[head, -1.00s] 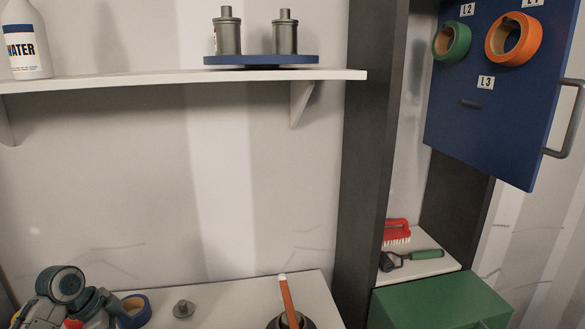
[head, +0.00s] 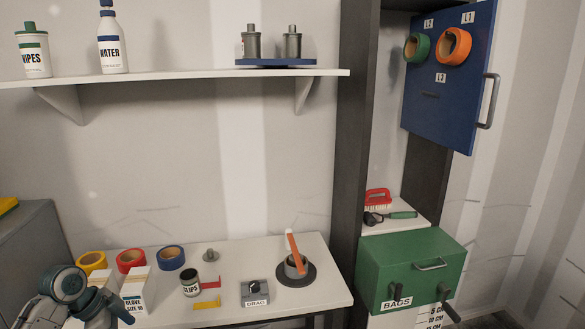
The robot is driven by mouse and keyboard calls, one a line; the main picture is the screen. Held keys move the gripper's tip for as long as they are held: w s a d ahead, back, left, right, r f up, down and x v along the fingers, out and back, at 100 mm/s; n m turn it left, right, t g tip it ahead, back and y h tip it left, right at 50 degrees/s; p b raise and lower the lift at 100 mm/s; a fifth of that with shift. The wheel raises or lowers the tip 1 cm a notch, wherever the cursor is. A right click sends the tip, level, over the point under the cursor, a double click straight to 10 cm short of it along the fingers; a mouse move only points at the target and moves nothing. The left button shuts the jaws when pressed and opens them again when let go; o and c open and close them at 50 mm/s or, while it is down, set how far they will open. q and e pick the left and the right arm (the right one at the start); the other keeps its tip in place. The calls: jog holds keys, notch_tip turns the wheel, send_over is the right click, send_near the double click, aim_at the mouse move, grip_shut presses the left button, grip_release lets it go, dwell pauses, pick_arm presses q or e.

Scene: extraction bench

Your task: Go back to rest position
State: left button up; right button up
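Part of my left arm shows at the lower left, in front of the bench's left end. Only its grey and teal links can be made out; I see no gripper fingers on it. My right arm and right gripper are not in view. The bench (head: 228,313) stands low in front of me. On it is a dark round holder (head: 296,275) with an orange-handled tool (head: 295,252) leaning upright in it.
Yellow, red and blue tape rolls (head: 171,258), white glove boxes (head: 138,291), a clips pot (head: 190,285) and a grey box (head: 255,291) stand on the bench. A shelf (head: 180,75) hangs above. A green cabinet (head: 410,262) and a blue panel (head: 440,110) are right.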

pick_arm(q)
notch_tip(320, 180, down, 21)
jog(key=a+n+y+b, duration=0.1)
jog(key=a+n+b, duration=0.1)
jog(key=n, duration=0.4)
jog(key=s+f+n+y+b, duration=0.15)
jog(key=s+f, duration=0.35)
jog(key=f, duration=0.6)
jog(key=s+f+n+y, duration=0.15)
jog(key=s+f, duration=0.35)
jog(key=f, duration=0.7)
jog(key=s+d+f+b, duration=0.1)
jog(key=s+d+f, duration=0.2)
jog(key=s+f, duration=0.5)
jog(key=s+d+f+n+g+b, duration=0.1)
jog(key=s+d+f, duration=0.3)
jog(key=s, duration=1.3)
jog(key=s+d+f+n+y+b, duration=0.1)
jog(key=s+d+f, duration=0.3)
jog(key=s+f, duration=0.8)
jog(key=shift+s+d+f, duration=0.2)
jog(key=shift+s+f, duration=0.1)
jog(key=shift+s, duration=0.5)
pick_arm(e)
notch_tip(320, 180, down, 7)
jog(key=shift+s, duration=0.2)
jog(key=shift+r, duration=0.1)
